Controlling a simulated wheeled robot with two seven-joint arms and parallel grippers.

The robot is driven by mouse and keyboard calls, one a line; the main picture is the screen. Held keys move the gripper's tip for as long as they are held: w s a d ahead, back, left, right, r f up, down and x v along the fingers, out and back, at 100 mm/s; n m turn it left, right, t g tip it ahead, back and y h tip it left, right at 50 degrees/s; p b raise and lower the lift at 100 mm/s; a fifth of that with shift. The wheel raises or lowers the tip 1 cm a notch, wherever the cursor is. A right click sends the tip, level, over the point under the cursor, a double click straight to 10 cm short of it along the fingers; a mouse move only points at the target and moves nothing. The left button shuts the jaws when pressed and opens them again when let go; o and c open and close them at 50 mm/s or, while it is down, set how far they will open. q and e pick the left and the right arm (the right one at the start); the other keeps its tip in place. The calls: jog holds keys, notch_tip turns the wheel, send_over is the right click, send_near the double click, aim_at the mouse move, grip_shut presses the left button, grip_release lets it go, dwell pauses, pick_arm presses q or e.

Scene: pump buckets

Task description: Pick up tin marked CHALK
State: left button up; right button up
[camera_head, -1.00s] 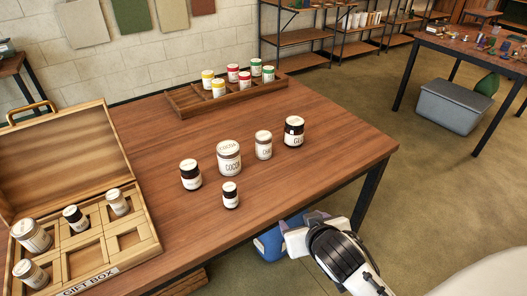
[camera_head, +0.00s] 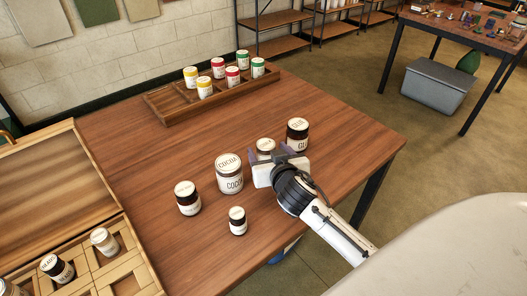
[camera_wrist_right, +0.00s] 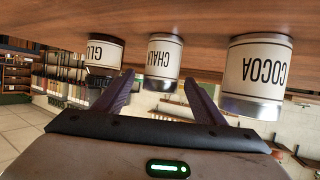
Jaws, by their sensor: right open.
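The CHALK tin (camera_head: 265,145) stands upright on the table between the COCOA tin (camera_head: 229,176) and the dark GLUE jar (camera_head: 297,133). My right gripper (camera_head: 269,155) is open at the CHALK tin's near side and hides its lower part in the head view. In the right wrist view, which is upside down, the CHALK tin (camera_wrist_right: 164,60) sits between the two spread fingers (camera_wrist_right: 160,80), with its label facing the camera. I cannot tell whether the fingers touch it. My left gripper is not in view.
The GLUE jar (camera_wrist_right: 103,58) and COCOA tin (camera_wrist_right: 257,75) flank the fingers closely in the wrist view. Two dark jars (camera_head: 187,198) (camera_head: 237,221) stand nearer left. A divided tray (camera_head: 171,111) with paint jars is behind; an open gift box (camera_head: 140,262) is at left.

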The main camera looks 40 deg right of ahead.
jog(key=x, duration=0.6)
jog(key=shift+w+f, duration=0.1)
jog(key=shift+f, duration=0.2)
jog(key=c, duration=1.2)
jog(key=shift+r, duration=0.1)
